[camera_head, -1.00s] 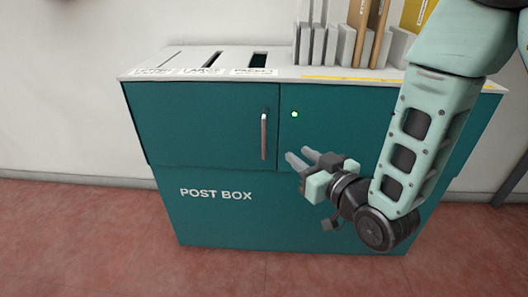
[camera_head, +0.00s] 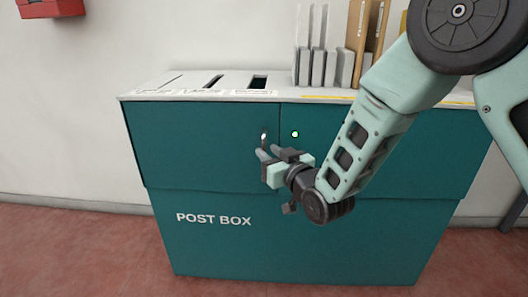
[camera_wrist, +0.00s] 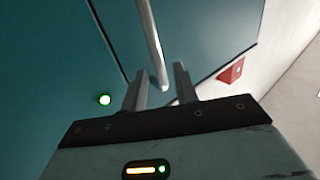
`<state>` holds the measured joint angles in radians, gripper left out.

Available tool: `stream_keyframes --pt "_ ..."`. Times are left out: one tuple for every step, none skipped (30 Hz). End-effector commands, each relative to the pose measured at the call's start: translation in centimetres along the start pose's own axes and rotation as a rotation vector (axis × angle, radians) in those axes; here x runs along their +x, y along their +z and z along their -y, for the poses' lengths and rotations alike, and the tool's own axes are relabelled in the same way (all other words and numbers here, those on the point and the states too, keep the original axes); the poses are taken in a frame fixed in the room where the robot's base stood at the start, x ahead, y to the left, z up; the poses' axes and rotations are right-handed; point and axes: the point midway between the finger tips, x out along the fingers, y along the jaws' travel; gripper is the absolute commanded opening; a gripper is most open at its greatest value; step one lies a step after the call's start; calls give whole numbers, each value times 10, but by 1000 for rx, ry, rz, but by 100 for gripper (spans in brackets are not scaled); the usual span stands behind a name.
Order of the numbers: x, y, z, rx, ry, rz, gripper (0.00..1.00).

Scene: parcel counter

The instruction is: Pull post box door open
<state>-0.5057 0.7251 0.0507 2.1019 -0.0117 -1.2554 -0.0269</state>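The teal post box (camera_head: 300,235) stands against the wall, and its left door (camera_head: 190,140) is shut flush with the front. A slim metal handle (camera_head: 264,135) sits upright near that door's right edge. Its lower part is hidden behind my gripper (camera_head: 265,155). In the wrist view the handle (camera_wrist: 148,35) runs down between the two fingers of my gripper (camera_wrist: 160,72). The fingers are open, with a gap on each side of the bar. I cannot tell how far the fingertips reach past it.
A small lit lamp (camera_head: 295,134) sits right of the handle; it glows green in the wrist view (camera_wrist: 104,100). Slots and upright parcels (camera_head: 340,50) are on the white top (camera_head: 150,92). A red box (camera_head: 50,8) hangs on the wall. Floor is clear at left.

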Motion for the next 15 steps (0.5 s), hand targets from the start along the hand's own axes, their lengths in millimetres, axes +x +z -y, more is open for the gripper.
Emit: stream_keyframes --pt "9 1 0 0 0 -2 29" --pt "13 1 0 0 0 -3 29" --pt "18 1 0 0 0 -2 29" --pt "21 1 0 0 0 -2 29" --pt "24 1 0 0 0 -2 29" --pt "27 0 0 0 0 -1 29" --pt "28 0 0 0 0 0 29" --pt "30 0 0 0 0 0 29" --pt "31 0 0 0 0 0 29" --pt "32 0 0 0 0 0 29" --pt "33 0 0 0 0 0 29" --pt "33 0 0 0 0 0 29" --pt "33 0 0 0 0 0 29" --pt "33 0 0 0 0 0 29" --pt "33 0 0 0 0 0 29"
